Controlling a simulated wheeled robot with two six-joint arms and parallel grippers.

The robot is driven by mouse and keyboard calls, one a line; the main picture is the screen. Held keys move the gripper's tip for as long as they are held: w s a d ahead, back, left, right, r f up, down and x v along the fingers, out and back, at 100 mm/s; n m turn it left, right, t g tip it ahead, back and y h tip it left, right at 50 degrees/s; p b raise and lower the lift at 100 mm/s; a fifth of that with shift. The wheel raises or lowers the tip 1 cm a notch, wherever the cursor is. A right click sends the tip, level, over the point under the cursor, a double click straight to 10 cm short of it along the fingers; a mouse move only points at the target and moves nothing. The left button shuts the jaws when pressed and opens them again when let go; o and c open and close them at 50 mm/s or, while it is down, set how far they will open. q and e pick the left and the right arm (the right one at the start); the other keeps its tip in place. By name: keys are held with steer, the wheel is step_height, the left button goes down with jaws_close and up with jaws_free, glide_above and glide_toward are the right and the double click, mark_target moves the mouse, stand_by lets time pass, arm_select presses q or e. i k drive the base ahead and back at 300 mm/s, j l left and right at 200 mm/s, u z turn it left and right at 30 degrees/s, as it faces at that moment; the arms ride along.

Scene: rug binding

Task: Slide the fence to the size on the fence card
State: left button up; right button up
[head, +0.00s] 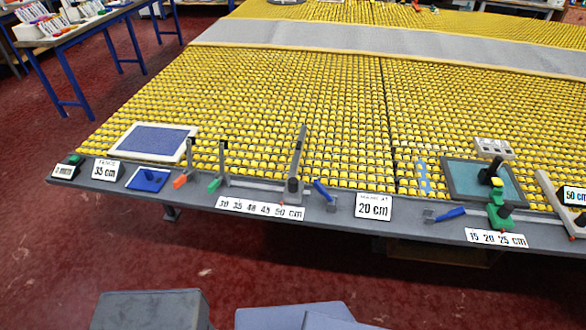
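The fence card (105,170) stands at the left of the grey bench rail and appears to read 35 cm. The fence (297,155) is a tall grey upright bar on a dark block, on a rail behind the scale strip (260,209). The strip reads 30, 35, 40, 45, 50 cm. The fence block stands at the strip's right end, near the 50 mark; its exact reading is too small to tell. Neither of my grippers is in view.
A second card (373,206) reads 20 cm. Right of it are a blue-handled tool (448,214), a green and black slider (499,211) and a 15-20-25 cm strip (497,238). Orange- and green-footed posts (223,165) stand left of the fence. Yellow roller tables lie behind.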

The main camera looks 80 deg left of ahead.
mark_target(294, 189)
steer(key=u, duration=2.9)
